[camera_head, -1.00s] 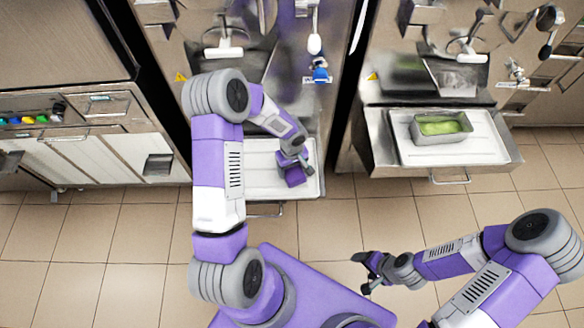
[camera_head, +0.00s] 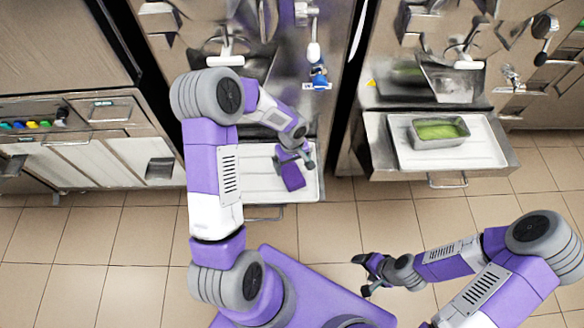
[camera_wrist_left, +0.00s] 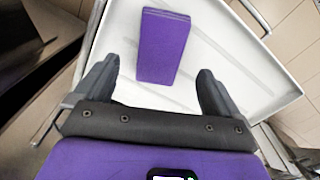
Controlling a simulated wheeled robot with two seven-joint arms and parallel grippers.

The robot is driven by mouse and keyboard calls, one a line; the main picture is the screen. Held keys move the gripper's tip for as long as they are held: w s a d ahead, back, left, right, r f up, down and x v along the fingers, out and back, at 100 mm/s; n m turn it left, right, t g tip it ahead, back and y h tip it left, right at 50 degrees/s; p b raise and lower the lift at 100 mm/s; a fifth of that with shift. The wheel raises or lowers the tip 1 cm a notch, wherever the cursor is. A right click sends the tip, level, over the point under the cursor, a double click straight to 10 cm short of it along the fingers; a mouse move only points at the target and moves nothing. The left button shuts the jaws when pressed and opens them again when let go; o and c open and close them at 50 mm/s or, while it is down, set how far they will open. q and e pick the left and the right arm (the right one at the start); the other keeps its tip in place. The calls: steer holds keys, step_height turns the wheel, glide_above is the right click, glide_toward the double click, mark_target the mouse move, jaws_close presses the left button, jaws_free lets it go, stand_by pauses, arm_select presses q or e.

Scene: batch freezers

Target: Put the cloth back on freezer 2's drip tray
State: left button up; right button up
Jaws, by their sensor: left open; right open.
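The purple folded cloth (camera_head: 292,176) lies on the white drip tray (camera_head: 262,186) of the middle freezer. In the left wrist view the cloth (camera_wrist_left: 163,46) lies flat on the white tray (camera_wrist_left: 225,60), ahead of the open fingers and apart from them. My left gripper (camera_head: 294,156) is open and empty just behind the cloth; its two fingers also show in the left wrist view (camera_wrist_left: 158,85). My right gripper (camera_head: 368,273) is open and empty over the floor at the lower right. My left arm hides the left part of the tray.
The right freezer's drip tray (camera_head: 480,150) bears a metal pan (camera_head: 438,143) with green contents. A cabinet (camera_head: 95,150) with coloured knobs stands at the left. A blue-handled part (camera_head: 319,78) hangs on the middle freezer's front. The tiled floor in front is clear.

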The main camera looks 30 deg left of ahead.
mark_target(292, 174)
arm_select(q)
step_height(292, 174, up, 6)
steer(key=p, duration=0.1)
steer(key=s+d+f+m+h, duration=0.4)
steer(key=s+d+f+m, duration=0.4)
steer(key=s+d+f, duration=0.7)
steer(key=shift+s+d+t, duration=0.3)
steer(key=shift+s+d, duration=0.15)
steer(key=shift+r+p, duration=0.4)
steer(key=shift+p, duration=0.05)
